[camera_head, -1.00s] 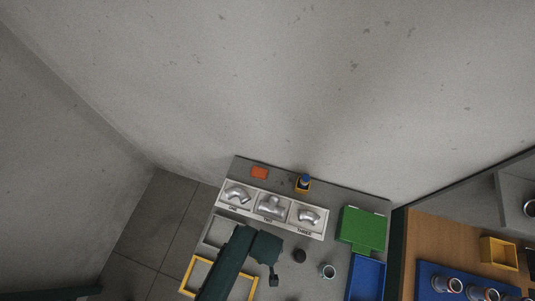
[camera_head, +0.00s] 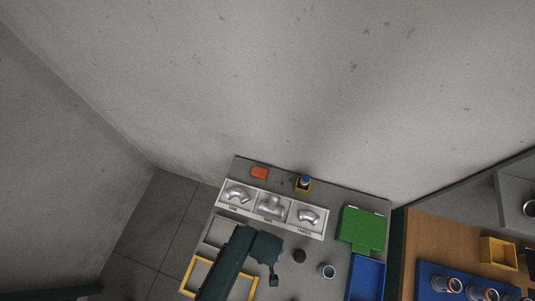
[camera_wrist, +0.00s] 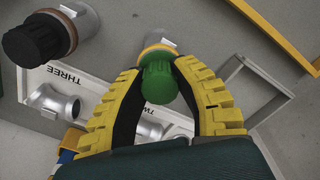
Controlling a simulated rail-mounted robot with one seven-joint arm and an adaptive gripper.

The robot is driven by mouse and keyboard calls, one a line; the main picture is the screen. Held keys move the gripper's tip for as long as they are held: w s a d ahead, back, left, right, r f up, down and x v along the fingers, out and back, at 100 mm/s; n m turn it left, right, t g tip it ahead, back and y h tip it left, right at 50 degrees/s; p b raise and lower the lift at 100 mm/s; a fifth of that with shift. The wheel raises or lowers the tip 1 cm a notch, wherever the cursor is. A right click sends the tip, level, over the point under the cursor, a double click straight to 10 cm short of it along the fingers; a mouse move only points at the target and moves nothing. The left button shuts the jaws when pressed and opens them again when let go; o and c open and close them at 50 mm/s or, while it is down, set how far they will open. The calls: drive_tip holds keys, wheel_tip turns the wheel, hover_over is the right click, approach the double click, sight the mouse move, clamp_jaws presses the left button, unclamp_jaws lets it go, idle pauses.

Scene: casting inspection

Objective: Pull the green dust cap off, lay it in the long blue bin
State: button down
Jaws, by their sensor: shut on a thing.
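In the wrist view the green dust cap (camera_wrist: 158,84) sits between the two yellow-ribbed fingers of my gripper (camera_wrist: 160,68), which is shut on it. A yellow-orange ring and a grey metal part (camera_wrist: 160,43) show right behind the cap. I cannot tell whether the cap is still seated on that part. In the head view the dark green end of my arm is over the bench, and the cap is hidden there. The long blue bin (camera_head: 366,279) stands at the bench's right side, apart from my gripper.
A white tray (camera_head: 271,218) marked ONE, TWO, THREE holds metal castings. A green tray (camera_head: 362,229) lies behind the blue bin. A black-capped part (camera_wrist: 35,40) and a grey ring-ended part (camera_head: 327,271) stand nearby. A yellow frame (camera_head: 185,280) is at left.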

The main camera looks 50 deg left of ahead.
drive_tip(key=shift+r+p, duration=1.9)
drive_tip(key=shift+p, duration=0.2)
wheel_tip(320, 180, up, 4)
drive_tip(key=p, duration=0.4)
drive_tip(key=shift+p, duration=0.4)
drive_tip(key=shift+d, duration=0.1)
